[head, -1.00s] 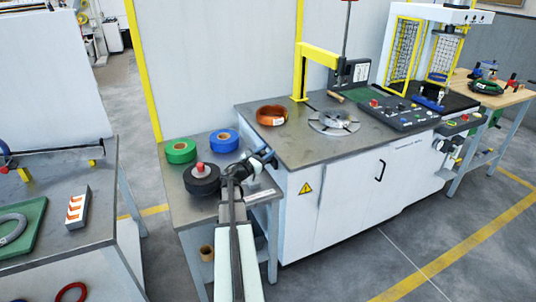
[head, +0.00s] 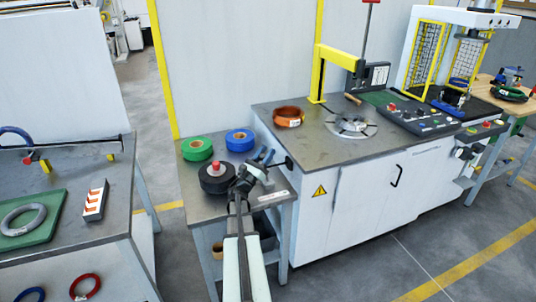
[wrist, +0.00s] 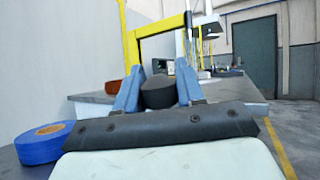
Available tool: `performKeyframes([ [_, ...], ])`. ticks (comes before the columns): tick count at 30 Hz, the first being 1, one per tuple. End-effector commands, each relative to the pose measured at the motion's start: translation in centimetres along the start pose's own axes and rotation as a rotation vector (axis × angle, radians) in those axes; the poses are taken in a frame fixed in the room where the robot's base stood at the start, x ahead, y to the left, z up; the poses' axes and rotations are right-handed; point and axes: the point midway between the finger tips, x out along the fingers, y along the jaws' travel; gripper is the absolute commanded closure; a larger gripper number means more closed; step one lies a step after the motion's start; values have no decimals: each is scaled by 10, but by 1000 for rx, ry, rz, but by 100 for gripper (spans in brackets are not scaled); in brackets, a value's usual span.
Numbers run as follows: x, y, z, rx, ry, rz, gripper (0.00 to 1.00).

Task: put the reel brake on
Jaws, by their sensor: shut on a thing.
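In the head view my gripper (head: 266,157) is over the right part of the small reel table, right of the black reel (head: 214,181). In the wrist view its blue fingers (wrist: 158,90) are shut on a dark rounded thing (wrist: 158,92) held between them. It may be the reel brake's handle, but I cannot tell. A dark knob on a thin bar (head: 288,162) shows just right of the fingers in the head view. My wrist hides part of the black reel's right side and whatever is below the fingers.
A green reel (head: 197,148) and a blue reel (head: 240,140) lie behind the black one. The bench at right holds an orange coil (head: 288,116), a round metal plate (head: 351,127) and a yellow post (head: 319,75). A left table carries a green mat (head: 52,208).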

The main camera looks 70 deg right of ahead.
Motion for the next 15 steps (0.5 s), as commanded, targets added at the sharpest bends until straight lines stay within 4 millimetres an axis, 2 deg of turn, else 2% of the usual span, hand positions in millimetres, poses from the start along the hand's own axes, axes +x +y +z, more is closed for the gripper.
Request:
performKeyframes([
  [10, 0, 0, 0, -1, -1, 0, 100],
  [11, 0, 0, 0, -1, -1, 0, 61],
  [15, 0, 0, 0, -1, -1, 0, 48],
])
